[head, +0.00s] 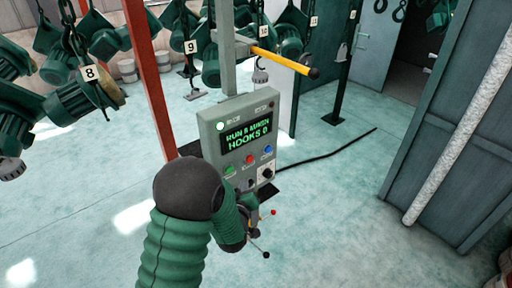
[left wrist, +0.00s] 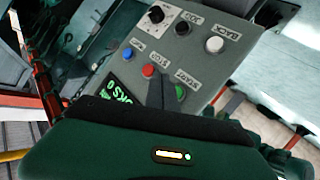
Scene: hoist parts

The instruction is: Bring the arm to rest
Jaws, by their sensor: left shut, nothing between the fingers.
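My left arm, in a green ribbed sleeve with a dark rounded joint, reaches up from the bottom of the head view. My left gripper (left wrist: 162,92) shows in the left wrist view as a dark narrow shape, shut and empty, in front of the control panel (left wrist: 192,55) near its green button (left wrist: 180,92). I cannot tell whether it touches the panel. In the head view the gripper is mostly hidden behind my arm, at the lower part of the panel (head: 208,130). My right gripper is not in view.
The panel's display reads HOOKS 0; it has a red button (head: 250,159) and a blue button (head: 267,150). Numbered green hoists (head: 70,100) hang at the left and back.

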